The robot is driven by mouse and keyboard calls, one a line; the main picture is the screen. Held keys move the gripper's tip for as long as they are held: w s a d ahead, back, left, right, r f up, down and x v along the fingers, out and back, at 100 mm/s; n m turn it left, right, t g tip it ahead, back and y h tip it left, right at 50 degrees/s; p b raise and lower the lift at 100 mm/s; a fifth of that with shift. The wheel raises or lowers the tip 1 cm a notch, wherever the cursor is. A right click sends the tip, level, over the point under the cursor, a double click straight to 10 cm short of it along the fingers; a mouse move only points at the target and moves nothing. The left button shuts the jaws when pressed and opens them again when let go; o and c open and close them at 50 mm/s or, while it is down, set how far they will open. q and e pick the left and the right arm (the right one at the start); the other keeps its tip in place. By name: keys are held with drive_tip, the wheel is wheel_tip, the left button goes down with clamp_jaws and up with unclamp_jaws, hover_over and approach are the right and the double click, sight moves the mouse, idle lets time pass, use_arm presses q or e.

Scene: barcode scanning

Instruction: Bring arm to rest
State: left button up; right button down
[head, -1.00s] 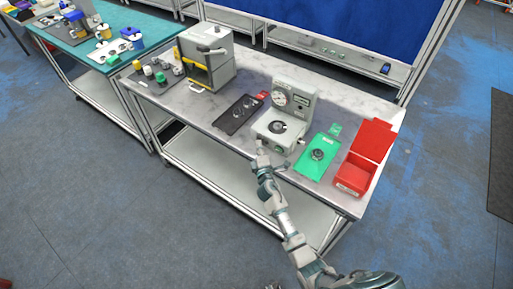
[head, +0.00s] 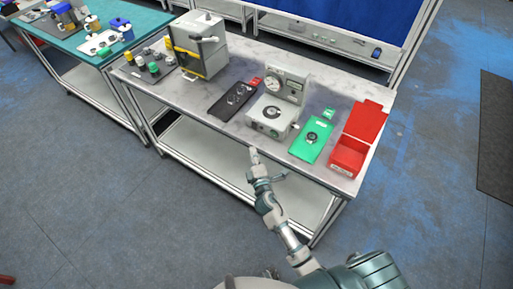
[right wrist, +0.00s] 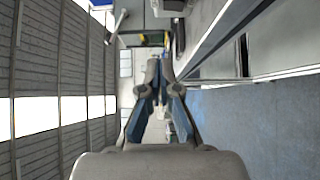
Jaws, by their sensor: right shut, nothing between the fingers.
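My right gripper (head: 254,153) is at the front edge of the grey workbench (head: 215,133), in front of the grey machine with a dial (head: 270,120). It is shut and empty. In the right wrist view its fingers (right wrist: 160,75) come together at the tips with nothing between them. My right arm reaches up from the bottom of the head view. My left gripper is not in view.
On the bench are a green plate (head: 312,138) with a round part, an open red bin (head: 348,158), a black tray (head: 230,102) and a grey box-shaped machine (head: 198,45). A teal table (head: 75,50) stands at the left. The floor in front is clear.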

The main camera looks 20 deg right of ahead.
drive_tip(key=s+f+m+g+y, duration=0.1)
drive_tip(key=s+f+m+g, duration=0.15)
drive_tip(key=s+f, duration=0.7)
drive_tip(key=s+a+f+m+g, duration=0.15)
drive_tip(key=f+g, duration=0.25)
drive_tip(key=f, duration=1.2)
drive_tip(key=s+d+f+m+g+y, duration=0.1)
drive_tip(key=s+f+m+g, duration=0.15)
drive_tip(key=s+f, duration=0.75)
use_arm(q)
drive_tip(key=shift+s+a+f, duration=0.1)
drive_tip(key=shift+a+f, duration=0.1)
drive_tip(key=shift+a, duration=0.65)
use_arm(e)
drive_tip(key=s+d+f+m+g, duration=0.1)
drive_tip(key=s+f+m+g, duration=0.1)
drive_tip(key=s+f, duration=0.4)
drive_tip(key=s+d+f+m+g, duration=0.1)
drive_tip(key=s+f+m+g, duration=0.2)
drive_tip(key=s, duration=1.2)
drive_tip(key=s+d+f+m+g, duration=0.2)
drive_tip(key=s+f+m, duration=0.1)
drive_tip(key=s+f, duration=0.7)
drive_tip(key=shift+s+g, duration=0.4)
drive_tip(key=shift+s, duration=0.05)
